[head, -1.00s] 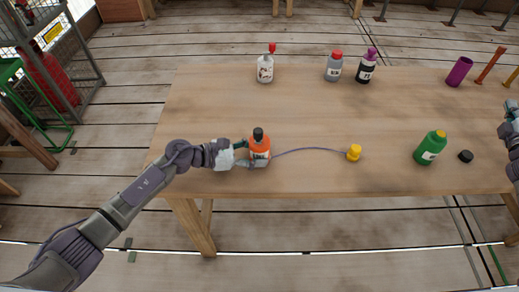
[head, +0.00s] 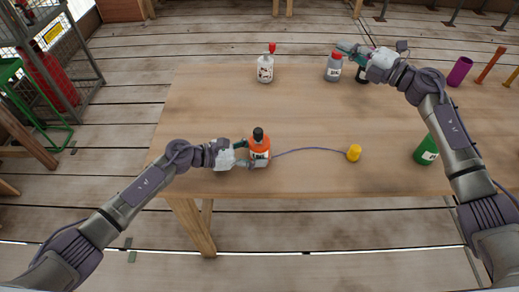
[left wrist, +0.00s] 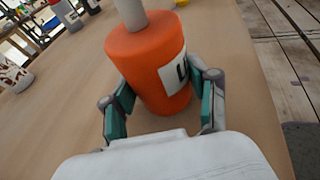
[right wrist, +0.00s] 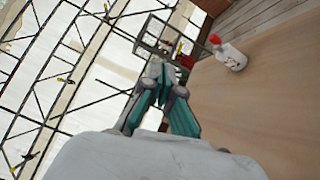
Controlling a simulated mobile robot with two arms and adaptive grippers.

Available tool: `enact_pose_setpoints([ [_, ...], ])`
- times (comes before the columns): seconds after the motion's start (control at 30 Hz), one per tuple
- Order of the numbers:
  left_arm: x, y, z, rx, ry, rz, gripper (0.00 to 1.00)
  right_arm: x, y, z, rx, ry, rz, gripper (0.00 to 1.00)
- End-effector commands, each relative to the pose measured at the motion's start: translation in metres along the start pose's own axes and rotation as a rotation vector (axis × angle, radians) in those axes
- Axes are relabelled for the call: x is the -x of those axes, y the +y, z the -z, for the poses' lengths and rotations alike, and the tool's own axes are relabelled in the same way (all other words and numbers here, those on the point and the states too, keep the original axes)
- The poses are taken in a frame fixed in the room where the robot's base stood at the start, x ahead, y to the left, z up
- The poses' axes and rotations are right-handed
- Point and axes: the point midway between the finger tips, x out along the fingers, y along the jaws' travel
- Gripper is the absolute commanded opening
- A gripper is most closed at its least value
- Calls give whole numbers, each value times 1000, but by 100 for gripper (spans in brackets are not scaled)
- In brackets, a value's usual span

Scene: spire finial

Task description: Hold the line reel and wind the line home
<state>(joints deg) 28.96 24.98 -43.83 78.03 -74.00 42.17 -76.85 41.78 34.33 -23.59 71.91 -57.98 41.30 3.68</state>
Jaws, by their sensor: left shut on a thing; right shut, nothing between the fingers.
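The line reel (head: 260,154) is an orange cylinder with a white label and a dark knob on top. It stands upright near the front left of the table. My left gripper (head: 243,154) is shut around its side; the left wrist view shows the orange body (left wrist: 150,65) between both fingers. A thin grey-purple line (head: 305,149) runs right from the reel across the table to a yellow end piece (head: 354,153). My right gripper (head: 345,48) is shut and empty at the back of the table, far from the reel. Its closed fingers show in the right wrist view (right wrist: 160,80).
A grey bottle with a red cap (head: 333,70) and a mostly hidden dark bottle (head: 361,75) stand by my right gripper. A white bottle (head: 265,70) stands back left.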

Motion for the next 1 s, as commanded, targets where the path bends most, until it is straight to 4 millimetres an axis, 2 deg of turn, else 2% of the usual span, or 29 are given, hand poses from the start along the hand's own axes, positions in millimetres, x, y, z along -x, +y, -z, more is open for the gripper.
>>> enact_pose_setpoints([
  [0.03,0,0,0,0,1,-1,40,-17,10,18,17,70,4,0],
  [0.1,0,0,0,0,1,-1,40,-36,19,46,41,173,23,0],
  [0.17,0,0,0,0,1,-1,40,-52,26,70,66,264,45,0],
  [0.3,0,0,0,0,1,-1,40,-80,40,133,141,492,128,0],
  [0.43,0,0,0,0,1,-1,40,-94,46,196,254,732,272,0],
  [0.5,0,0,0,0,1,-1,40,-93,44,228,340,870,401,0],
  [0.57,0,0,0,0,1,-1,40,-88,39,248,417,968,528,0],
  [0.63,0,0,1,0,1,-1,40,-78,33,260,505,1051,686,0],
  [0.7,0,0,1,0,1,-1,40,-66,28,262,586,1102,839,0],
  [0.83,0,0,1,0,1,0,40,-48,24,254,702,1133,1076,0],
  [1.0,0,0,1,0,1,0,40,-35,24,244,771,1128,1239,0],
])
